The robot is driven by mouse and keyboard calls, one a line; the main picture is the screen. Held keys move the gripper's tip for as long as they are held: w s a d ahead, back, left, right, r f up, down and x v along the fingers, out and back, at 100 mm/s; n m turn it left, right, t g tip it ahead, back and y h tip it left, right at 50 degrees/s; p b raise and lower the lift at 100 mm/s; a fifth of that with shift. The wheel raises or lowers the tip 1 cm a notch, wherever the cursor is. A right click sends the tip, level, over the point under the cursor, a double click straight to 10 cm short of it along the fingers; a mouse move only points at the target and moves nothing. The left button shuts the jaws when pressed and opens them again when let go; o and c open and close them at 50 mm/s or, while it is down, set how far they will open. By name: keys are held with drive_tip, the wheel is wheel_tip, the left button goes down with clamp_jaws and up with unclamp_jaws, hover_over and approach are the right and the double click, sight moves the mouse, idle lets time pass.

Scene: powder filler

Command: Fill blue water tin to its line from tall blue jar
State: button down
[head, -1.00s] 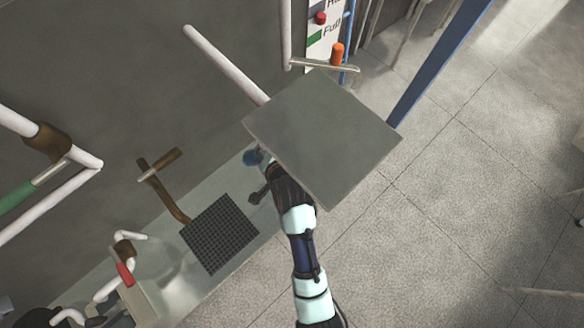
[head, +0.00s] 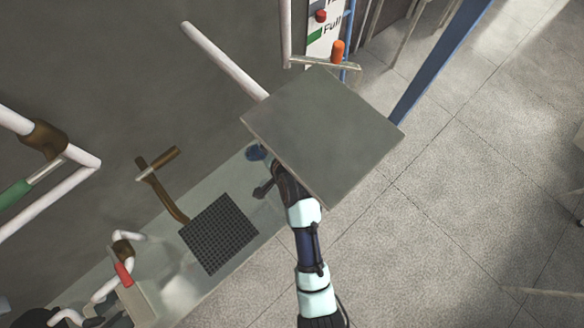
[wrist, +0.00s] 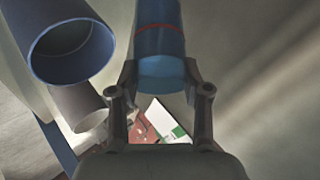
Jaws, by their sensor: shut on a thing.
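My gripper (wrist: 160,73) is shut on a blue cylindrical vessel (wrist: 160,45) with a dark red line around it, at the top middle of the wrist view. I cannot tell for sure whether it is the tin or the jar. A second blue vessel (wrist: 88,66) is at the upper left, apart from the held one, with its round mouth facing the camera. Its contents cannot be made out. In the head view a dark blue round thing (head: 256,152) shows just left of a grey plate. That plate hides part of my gripper and whatever lies beneath.
The square grey plate (head: 325,132) covers the middle of the head view. A dark grate (head: 219,234) lies on the pale bench (head: 118,240). White pipes (head: 222,58), a brown valve handle (head: 160,164) and a sign (head: 322,38) stand around. Open floor is at the right.

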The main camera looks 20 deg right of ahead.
drive_tip(key=shift+d, duration=0.1)
idle(0.5)
drive_tip(key=shift+w+d+f+b, duration=0.3)
drive_tip(key=shift+w+d+b, duration=0.1)
drive_tip(key=shift+d+b, duration=0.2)
idle(0.8)
drive_tip(key=shift+w+d+f+t+y+b, duration=0.1)
drive_tip(key=shift+w+d+t+y+b, duration=0.2)
drive_tip(key=shift+t, duration=0.1)
drive_tip(key=shift+d+f, duration=0.1)
idle(0.7)
drive_tip(key=shift+d, duration=0.1)
drive_tip(key=shift+d+m+t+y+b, duration=0.15)
drive_tip(key=shift+m+t+y+b, duration=0.2)
drive_tip(key=shift+b, duration=0.2)
idle(1.3)
drive_tip(key=shift+d+m+t+y+b, duration=0.1)
drive_tip(key=shift+m+t+y+b, duration=0.15)
drive_tip(key=shift+t+b, duration=0.25)
idle(2.3)
